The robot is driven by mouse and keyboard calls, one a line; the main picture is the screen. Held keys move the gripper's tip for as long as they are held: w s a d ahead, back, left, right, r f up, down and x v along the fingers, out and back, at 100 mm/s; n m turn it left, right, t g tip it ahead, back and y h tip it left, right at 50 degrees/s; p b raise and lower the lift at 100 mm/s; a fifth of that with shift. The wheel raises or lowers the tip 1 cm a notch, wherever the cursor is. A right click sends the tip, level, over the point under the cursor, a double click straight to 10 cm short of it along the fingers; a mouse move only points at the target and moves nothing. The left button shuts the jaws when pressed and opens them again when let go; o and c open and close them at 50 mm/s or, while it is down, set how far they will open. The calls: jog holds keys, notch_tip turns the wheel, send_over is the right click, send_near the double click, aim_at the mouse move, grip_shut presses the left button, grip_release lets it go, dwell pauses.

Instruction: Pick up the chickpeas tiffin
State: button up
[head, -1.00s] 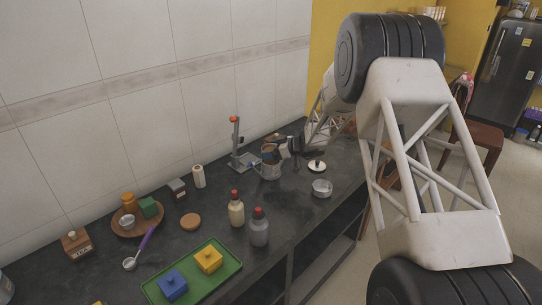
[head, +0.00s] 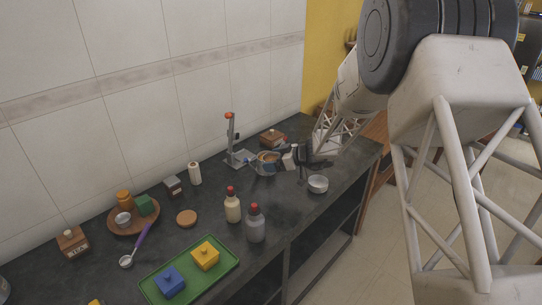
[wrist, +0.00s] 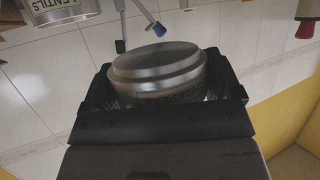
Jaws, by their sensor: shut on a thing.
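The chickpeas tiffin (wrist: 158,72) is a round steel canister with a lid, with dark lettering partly hidden on its side in the wrist view. My gripper (wrist: 166,88) is shut on it, with one black finger on each side. In the head view my gripper (head: 298,157) is over the far part of the dark counter. The tiffin is small there and hard to tell apart from my gripper. A second canister (wrist: 58,8), labelled LENTILS, is cut off at the wrist view's top left.
A grey stand with a red top (head: 230,140) is left of my gripper. A steel bowl (head: 318,184) is below it in the picture. Two bottles (head: 232,206) (head: 255,224) and a green tray (head: 228,258) are nearer. The tiled wall is behind.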

jog(key=shift+s+d+r, duration=0.1)
jog(key=shift+s+d, duration=0.05)
jog(key=shift+s, duration=0.75)
jog(key=shift+s+d+r, duration=0.1)
jog(key=shift+s+d, duration=0.05)
jog(key=shift+s, duration=0.7)
jog(key=shift+d+f, duration=0.2)
jog(key=shift+d, duration=0.3)
jog(key=s+d+f, duration=0.2)
jog(key=d+f, duration=0.1)
jog(key=d, duration=0.8)
jog(key=s+d+f, duration=0.2)
jog(key=d+f, duration=0.1)
jog(key=d, duration=0.8)
jog(key=shift+d, duration=0.3)
jog(key=shift+w+f, duration=0.1)
jog(key=shift+w, duration=0.05)
jog(key=w, duration=0.5)
jog(key=w+d+f, duration=0.1)
jog(key=w, duration=0.4)
jog(key=w+d, duration=0.1)
jog(key=w, duration=0.4)
jog(key=shift+w+f, duration=0.25)
jog(key=shift+w, duration=0.1)
